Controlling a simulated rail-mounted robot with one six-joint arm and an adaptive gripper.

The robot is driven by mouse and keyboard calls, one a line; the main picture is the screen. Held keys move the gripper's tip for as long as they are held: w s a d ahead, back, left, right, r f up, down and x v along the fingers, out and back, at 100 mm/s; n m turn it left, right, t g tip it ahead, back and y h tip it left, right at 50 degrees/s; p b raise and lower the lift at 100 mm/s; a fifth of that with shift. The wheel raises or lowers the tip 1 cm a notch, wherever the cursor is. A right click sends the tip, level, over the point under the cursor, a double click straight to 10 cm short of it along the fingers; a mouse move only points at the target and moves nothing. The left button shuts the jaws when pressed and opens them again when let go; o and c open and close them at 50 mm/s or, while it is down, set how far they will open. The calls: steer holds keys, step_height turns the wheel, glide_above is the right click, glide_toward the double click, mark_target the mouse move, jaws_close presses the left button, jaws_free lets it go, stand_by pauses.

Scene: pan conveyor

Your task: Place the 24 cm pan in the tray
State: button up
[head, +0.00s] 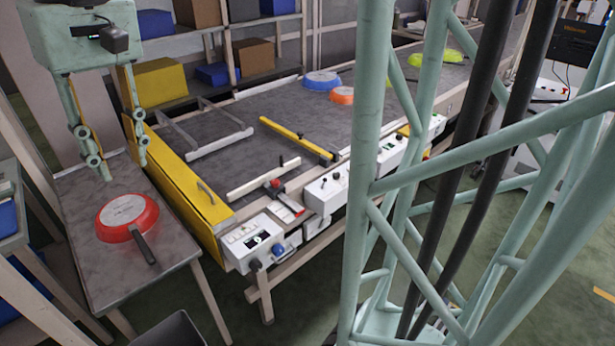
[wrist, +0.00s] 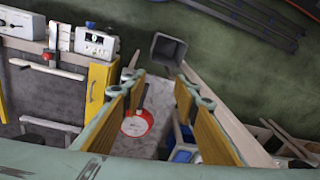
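A red pan (head: 128,217) with a pale round face and a dark handle lies on the small side table, its handle toward the table's front edge. It also shows in the wrist view (wrist: 138,124), below and between my fingers. Its size marking is too small to read. My gripper (head: 123,168) is open and empty above the far part of this table, apart from the pan. Its yellow-padded fingers are spread in the wrist view (wrist: 159,88). A dark grey open bin (head: 168,331) stands beyond the table's front edge, also in the wrist view (wrist: 168,49). I cannot tell whether it is the tray.
A yellow guard (head: 185,180) separates the side table (head: 95,285) from the conveyor (head: 230,150). A blue pan (head: 321,80), an orange pan (head: 342,95) and green pans (head: 452,56) lie far along the conveyor. Control boxes (head: 258,242) line its front. Blue bins (wrist: 185,153) stand beside the table.

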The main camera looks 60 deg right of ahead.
steer(key=s+f+t, duration=0.2)
steer(key=s+t, duration=0.1)
steer(key=s, duration=2)
steer(key=shift+s+a+n+h, duration=0.25)
steer(key=shift+a+n+h, duration=0.05)
steer(key=shift+a+h, duration=0.1)
steer(key=shift+w, duration=0.1)
step_height(320, 180, down, 7)
steer(key=b, duration=0.7)
steer(key=shift+r, duration=0.15)
steer(key=shift+w, duration=0.1)
steer(key=shift+a, duration=0.1)
steer(key=shift+r, duration=0.1)
